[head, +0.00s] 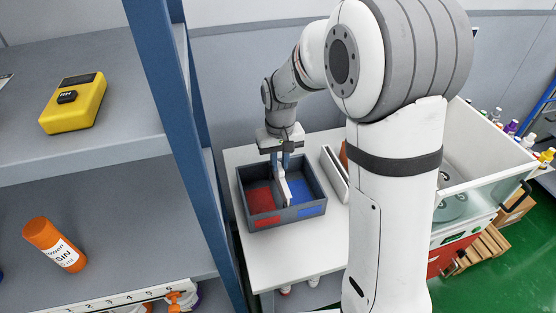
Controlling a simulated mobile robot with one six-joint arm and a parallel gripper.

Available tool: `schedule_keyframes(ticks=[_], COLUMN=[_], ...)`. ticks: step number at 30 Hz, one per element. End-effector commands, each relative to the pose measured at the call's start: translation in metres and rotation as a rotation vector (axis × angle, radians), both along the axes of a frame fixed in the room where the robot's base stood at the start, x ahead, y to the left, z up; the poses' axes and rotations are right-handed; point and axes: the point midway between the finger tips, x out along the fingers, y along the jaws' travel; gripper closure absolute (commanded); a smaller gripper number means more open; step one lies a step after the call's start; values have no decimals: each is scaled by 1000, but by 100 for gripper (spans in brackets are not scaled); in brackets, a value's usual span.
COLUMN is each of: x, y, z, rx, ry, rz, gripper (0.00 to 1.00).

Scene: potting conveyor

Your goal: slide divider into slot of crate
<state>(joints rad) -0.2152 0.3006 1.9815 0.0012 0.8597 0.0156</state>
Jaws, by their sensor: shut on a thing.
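The crate (240,192) is a dark grey open box on a white table, with a red floor half on the left and a blue one on the right. A thin whitish divider (281,186) stands roughly upright between the red and blue halves, its lower part inside the crate walls. My gripper (281,165) points down over the crate's back middle and is shut on the divider's upper part. Whether the divider's edges sit in the slot cannot be made out at this size.
The white table (312,247) has a white-and-dark slab-like thing (335,174) right of the crate. A blue shelf post (183,130) stands close on the left; its shelves hold a yellow device (75,105) and an orange bottle (55,245). A white bin (490,150) is at right.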

Motion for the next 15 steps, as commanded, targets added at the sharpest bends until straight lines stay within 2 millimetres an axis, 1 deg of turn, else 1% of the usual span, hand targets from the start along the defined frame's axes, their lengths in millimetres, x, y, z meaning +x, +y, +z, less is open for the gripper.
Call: schedule_keyframes(ticks=[15], x=[0], y=[0], z=[-14], rx=[0], ry=[0], rz=[0], gripper=[100])
